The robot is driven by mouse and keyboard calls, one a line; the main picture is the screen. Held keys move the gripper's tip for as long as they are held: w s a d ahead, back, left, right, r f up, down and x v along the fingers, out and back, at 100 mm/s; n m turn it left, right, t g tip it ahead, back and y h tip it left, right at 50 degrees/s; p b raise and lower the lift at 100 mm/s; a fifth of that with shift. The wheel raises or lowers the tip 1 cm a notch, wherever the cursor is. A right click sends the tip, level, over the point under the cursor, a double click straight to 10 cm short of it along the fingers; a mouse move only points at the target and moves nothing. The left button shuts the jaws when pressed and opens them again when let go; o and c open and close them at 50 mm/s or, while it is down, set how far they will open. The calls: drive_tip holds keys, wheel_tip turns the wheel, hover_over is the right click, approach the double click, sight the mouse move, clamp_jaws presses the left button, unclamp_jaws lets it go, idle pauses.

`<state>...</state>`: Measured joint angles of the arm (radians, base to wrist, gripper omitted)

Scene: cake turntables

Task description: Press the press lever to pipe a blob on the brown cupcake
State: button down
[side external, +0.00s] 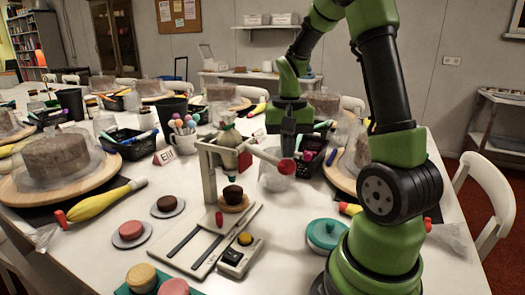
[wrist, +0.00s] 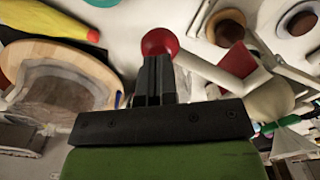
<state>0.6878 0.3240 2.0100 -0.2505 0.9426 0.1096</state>
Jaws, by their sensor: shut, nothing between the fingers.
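The press (side external: 208,175) is a white frame holding a piping bag (side external: 228,140) nozzle down. Its white press lever (side external: 262,155) reaches out to the right and ends in a red ball knob (side external: 286,167). The brown cupcake (side external: 233,194) sits on a tan disc under the bag, its top dark. My gripper (side external: 288,150) is shut and empty, pointing down just above the red knob. In the wrist view the shut fingers (wrist: 155,62) overlap the knob's edge (wrist: 160,40); whether they touch it I cannot tell. The cupcake shows there too (wrist: 230,29).
A grey box with a yellow button (side external: 245,239) lies before the press. Loose cakes on discs (side external: 130,230) and a yellow piping bag (side external: 100,203) lie left. A cake turntable (side external: 345,178) and black basket (side external: 310,160) are close behind my gripper.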

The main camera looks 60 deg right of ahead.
sight(287, 165)
drive_tip(key=shift+f, duration=2.25)
idle(4.8)
wheel_tip(287, 165, up, 9)
drive_tip(key=shift+r, duration=0.1)
idle(0.4)
